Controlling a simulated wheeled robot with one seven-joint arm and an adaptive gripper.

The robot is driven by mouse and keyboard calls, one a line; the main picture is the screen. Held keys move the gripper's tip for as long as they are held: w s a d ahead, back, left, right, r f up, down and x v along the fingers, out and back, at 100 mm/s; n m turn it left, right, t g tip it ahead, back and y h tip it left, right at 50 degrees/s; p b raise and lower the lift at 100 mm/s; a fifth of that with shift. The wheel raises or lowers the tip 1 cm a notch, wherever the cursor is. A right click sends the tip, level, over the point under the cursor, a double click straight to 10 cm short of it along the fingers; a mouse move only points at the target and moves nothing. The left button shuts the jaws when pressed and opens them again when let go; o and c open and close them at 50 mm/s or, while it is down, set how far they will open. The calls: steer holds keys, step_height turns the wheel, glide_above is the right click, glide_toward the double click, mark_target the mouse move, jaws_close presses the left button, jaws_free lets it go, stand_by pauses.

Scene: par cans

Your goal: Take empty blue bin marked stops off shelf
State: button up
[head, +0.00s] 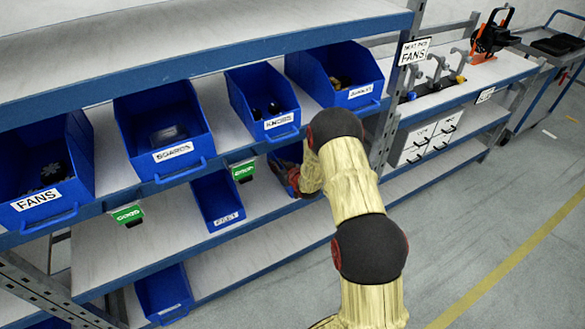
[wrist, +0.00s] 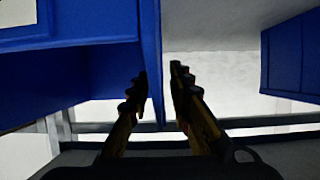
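In the wrist view a blue bin (wrist: 80,72) fills the upper left, and its thin side wall stands between the two fingers of my gripper (wrist: 159,75). The fingers are apart, the left one close against the wall and the right one with a small gap. In the head view my forearm reaches to the middle shelf, where a blue bin (head: 285,157) is partly hidden behind it. That bin's label is hidden, and I cannot read "stops" anywhere. My gripper is mostly hidden there too.
A bin (head: 225,218) stands left on the middle shelf, another (head: 170,311) below. A shelf upright (head: 385,135) is close right of my arm.

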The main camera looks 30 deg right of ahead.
jaws_close()
stand_by(0.8)
